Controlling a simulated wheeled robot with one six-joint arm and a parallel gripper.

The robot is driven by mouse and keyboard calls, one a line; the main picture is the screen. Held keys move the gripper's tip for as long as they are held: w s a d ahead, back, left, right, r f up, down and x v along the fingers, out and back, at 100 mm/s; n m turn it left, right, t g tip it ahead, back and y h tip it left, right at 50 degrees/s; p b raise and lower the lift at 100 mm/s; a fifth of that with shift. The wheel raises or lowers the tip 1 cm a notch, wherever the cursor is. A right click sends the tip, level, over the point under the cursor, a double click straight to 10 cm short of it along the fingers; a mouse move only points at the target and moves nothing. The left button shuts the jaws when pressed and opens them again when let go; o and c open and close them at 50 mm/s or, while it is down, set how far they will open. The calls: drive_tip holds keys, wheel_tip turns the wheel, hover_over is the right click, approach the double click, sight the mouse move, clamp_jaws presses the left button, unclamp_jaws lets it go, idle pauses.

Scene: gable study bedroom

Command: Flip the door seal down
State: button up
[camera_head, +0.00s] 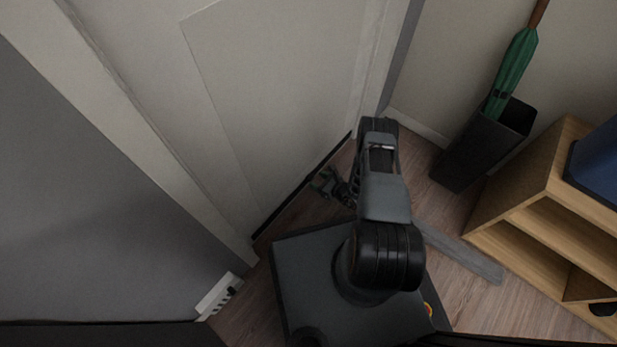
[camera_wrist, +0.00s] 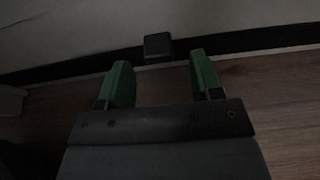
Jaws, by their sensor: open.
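The door seal (camera_head: 290,202) is a dark strip along the bottom edge of the pale door (camera_head: 270,90). In the wrist view the seal (camera_wrist: 255,40) runs across the picture at the foot of the door (camera_wrist: 70,25). A small dark block (camera_wrist: 158,46) stands out from the strip. My gripper (camera_head: 322,182) is low near the floor, close in front of the seal. In the wrist view its two green fingers (camera_wrist: 160,76) are spread apart with nothing between them. The block is just beyond the fingertips, between them in the picture. I cannot tell whether anything touches.
A dark bin (camera_head: 480,145) holding a green umbrella (camera_head: 513,70) stands right of the door. A wooden shelf unit (camera_head: 535,200) is at the right. A white power strip (camera_head: 217,295) lies at the lower left by the grey wall. Some wooden floor (camera_head: 460,290) shows between my base and the shelf.

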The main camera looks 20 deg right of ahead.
sight(310, 178)
drive_tip(key=shift+x, duration=1.35)
drive_tip(key=shift+a, duration=0.15)
drive_tip(key=shift+s, duration=0.1)
clamp_jaws()
